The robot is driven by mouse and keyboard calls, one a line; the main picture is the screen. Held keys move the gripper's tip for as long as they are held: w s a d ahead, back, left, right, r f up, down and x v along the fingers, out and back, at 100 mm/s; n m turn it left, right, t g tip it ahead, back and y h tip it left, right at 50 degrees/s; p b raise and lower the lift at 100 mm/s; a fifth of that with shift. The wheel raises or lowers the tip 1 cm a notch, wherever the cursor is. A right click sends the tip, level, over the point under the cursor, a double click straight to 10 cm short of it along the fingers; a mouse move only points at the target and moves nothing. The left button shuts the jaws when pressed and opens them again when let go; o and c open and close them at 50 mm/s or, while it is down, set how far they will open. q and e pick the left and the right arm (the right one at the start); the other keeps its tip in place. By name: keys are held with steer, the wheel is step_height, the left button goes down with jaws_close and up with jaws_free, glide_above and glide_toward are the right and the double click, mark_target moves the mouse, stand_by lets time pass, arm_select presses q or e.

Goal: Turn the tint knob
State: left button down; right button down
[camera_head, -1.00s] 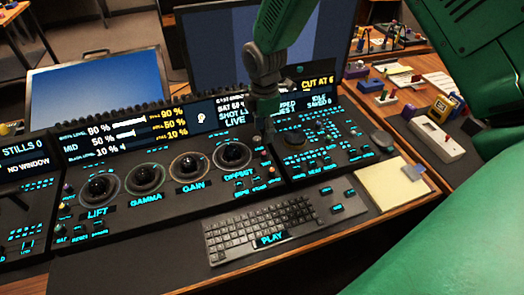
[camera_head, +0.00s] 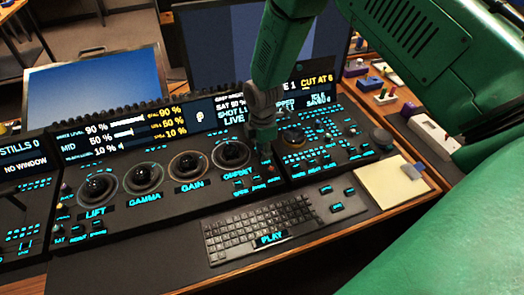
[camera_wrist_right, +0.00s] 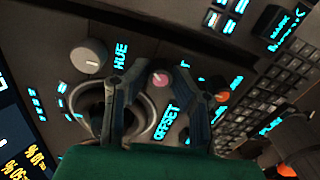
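My right gripper (camera_head: 262,143) points down at the control panel (camera_head: 130,222), just right of the offset trackball (camera_head: 231,153). In the right wrist view its two fingers (camera_wrist_right: 165,70) are apart, with a small pink-topped knob (camera_wrist_right: 160,78) between their tips. I see no contact with that knob, and its height relative to the tips is unclear. No tint label is readable, so I cannot tell whether this is the tint knob. A grey knob (camera_wrist_right: 89,56) stands near the HUE label, and an orange-topped knob (camera_wrist_right: 221,97) lies near the other finger. My left gripper is not in view.
The gain (camera_head: 187,165), gamma (camera_head: 144,178) and lift (camera_head: 98,187) trackballs line the panel to the left. A keyboard (camera_head: 260,232) lies in front. A dial (camera_head: 293,138) stands right of the gripper. The display strip and monitor (camera_head: 215,55) rise behind.

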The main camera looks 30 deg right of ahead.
steer(key=shift+m, duration=0.3)
steer(key=m+p, duration=0.1)
steer(key=m, duration=0.2)
steer(key=shift+w+r, duration=0.1)
steer(key=shift+w+m+p, duration=0.1)
steer(key=shift+m+p, duration=0.25)
steer(key=shift+m, duration=1.75)
steer(key=c, duration=1.4)
jaws_free()
steer(key=shift+r, duration=0.15)
step_height(320, 180, up, 12)
steer(key=shift+f, duration=0.25)
